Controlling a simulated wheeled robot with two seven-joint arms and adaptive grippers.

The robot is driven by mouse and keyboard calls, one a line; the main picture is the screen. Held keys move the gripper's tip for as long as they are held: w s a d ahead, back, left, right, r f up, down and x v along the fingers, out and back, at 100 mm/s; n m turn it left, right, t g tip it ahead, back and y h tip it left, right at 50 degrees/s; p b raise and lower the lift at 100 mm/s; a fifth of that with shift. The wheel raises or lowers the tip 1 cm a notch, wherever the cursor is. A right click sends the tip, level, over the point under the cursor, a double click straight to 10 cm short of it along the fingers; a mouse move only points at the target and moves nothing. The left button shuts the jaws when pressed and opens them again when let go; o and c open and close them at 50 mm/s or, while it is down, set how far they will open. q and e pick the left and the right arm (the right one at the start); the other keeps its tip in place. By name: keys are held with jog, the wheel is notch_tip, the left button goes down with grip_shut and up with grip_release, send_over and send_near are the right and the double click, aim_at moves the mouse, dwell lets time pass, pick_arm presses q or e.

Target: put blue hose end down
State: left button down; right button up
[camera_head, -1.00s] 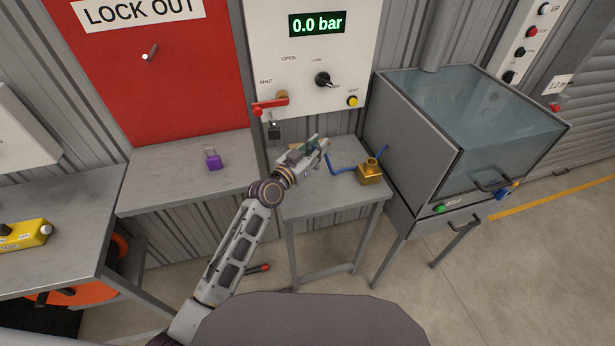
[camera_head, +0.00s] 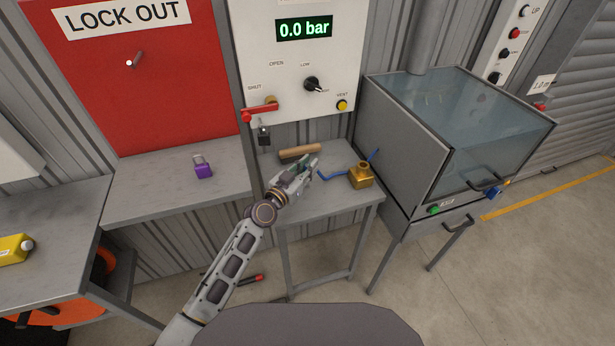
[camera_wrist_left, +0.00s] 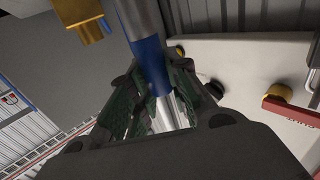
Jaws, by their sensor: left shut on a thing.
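My left gripper (camera_head: 308,170) is over the small grey table (camera_head: 330,207), beside the brass block (camera_head: 361,178). It is shut on the blue hose end (camera_wrist_left: 149,62), which shows in the left wrist view as a blue band with silver metal between the fingers. In the head view a blue hose (camera_head: 338,175) runs from near the fingertips to the brass block, and another blue piece sticks up behind the block. I cannot tell whether the held end touches the table. My right gripper is not in view.
A purple padlock (camera_head: 203,168) sits on the left shelf. The glass-topped tank (camera_head: 455,130) stands close on the right.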

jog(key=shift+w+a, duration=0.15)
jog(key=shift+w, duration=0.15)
pick_arm(q)
jog(key=shift+f, duration=0.1)
jog(key=shift+f+b, duration=0.45)
jog(key=shift+f, duration=0.3)
jog(key=shift+f+b, duration=0.35)
jog(key=shift+f, duration=0.75)
jog(key=c, duration=1.4)
grip_release()
jog(key=shift+o, duration=0.3)
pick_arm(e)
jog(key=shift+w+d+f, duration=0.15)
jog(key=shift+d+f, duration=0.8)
